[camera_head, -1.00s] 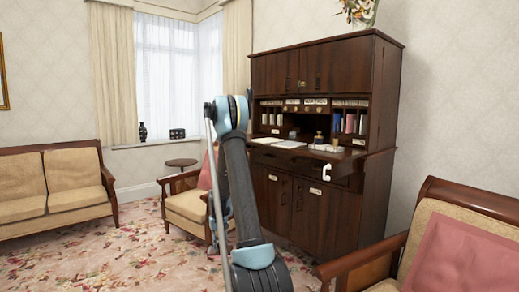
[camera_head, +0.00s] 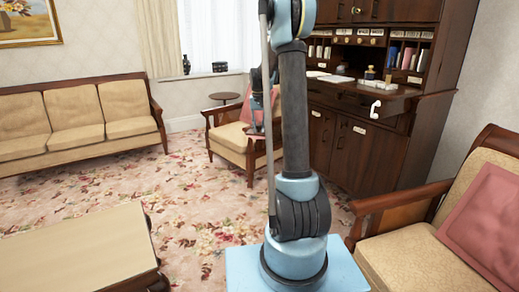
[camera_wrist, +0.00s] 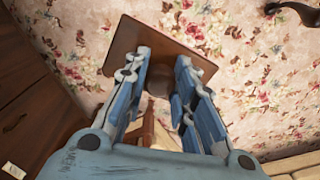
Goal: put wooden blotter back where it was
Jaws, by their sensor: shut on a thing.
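The wooden blotter (camera_wrist: 126,45) is a flat brown board with a dark knob-like middle, seen in the wrist view beyond my fingertips. My gripper (camera_wrist: 160,75) is shut on its dark middle part, between the two blue fingers. The fingers hide part of the board. The blotter is held in the air, with the flowered carpet behind it. In the head view my gripper (camera_head: 254,122) shows small, partly behind my arm, in front of the armchair. The dark wooden secretary desk (camera_head: 352,135) stands at the back right, its writing shelf (camera_head: 385,97) open.
Papers (camera_head: 337,79), a bottle (camera_head: 370,74) and books stand on and behind the shelf. A white handle-like thing (camera_head: 375,108) hangs at its front. An armchair (camera_head: 232,140), sofa (camera_head: 75,120), low table (camera_head: 80,250) and near right chair (camera_head: 410,255) surround open carpet (camera_head: 200,205).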

